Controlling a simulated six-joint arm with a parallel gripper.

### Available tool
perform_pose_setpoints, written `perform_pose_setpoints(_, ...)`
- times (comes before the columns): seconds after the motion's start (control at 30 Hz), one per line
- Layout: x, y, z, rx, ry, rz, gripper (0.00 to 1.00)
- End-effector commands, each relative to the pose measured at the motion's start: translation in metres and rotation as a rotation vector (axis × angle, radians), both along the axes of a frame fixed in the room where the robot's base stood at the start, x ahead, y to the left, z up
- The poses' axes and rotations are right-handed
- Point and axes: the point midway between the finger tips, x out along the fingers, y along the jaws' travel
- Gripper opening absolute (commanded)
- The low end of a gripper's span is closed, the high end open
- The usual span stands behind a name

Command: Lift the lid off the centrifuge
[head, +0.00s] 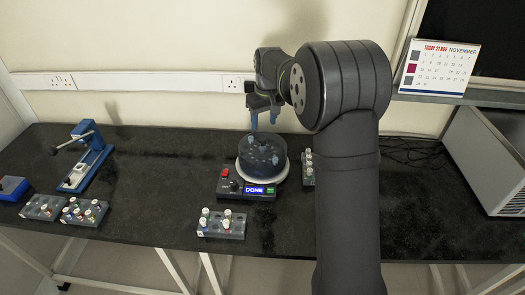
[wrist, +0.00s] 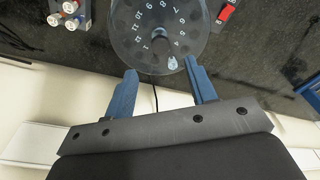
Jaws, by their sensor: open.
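The centrifuge (head: 260,190) stands on the black bench, with a white round rim and a control panel showing "DONE". Its smoky see-through lid (head: 262,150) sits on top of it. In the wrist view the lid (wrist: 155,30) shows numbers on the rotor beneath it, and a small pale tube or knob near its edge. My gripper (head: 264,123) is above the lid, pointing down, apart from it. In the wrist view my gripper's blue fingers (wrist: 164,75) are spread apart with nothing between them, near the lid's edge.
A tube rack (head: 222,228) stands in front of the centrifuge, and another (head: 308,168) is just right of it. Two more racks (head: 84,212) are at the left, near a blue press-like device (head: 85,165). A grey box (head: 485,165) is at the far right.

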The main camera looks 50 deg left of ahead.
Motion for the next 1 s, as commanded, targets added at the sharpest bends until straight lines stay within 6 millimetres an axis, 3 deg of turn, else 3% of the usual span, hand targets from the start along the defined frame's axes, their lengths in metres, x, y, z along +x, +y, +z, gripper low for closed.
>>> perform_pose_setpoints(0.27, 0.000, 0.003, -0.023, 0.000, 0.000, 0.000, 0.51)
perform_pose_setpoints(0.6, -0.001, 0.005, -0.067, 0.000, 0.000, 0.000, 0.51)
perform_pose_setpoints(0.87, 0.000, 0.006, -0.071, 0.002, -0.001, 0.000, 0.51)
perform_pose_setpoints(0.9, 0.000, 0.006, -0.071, 0.002, -0.001, 0.000, 0.49)
perform_pose_setpoints(1.0, 0.000, 0.006, -0.071, 0.002, -0.001, 0.000, 0.30)
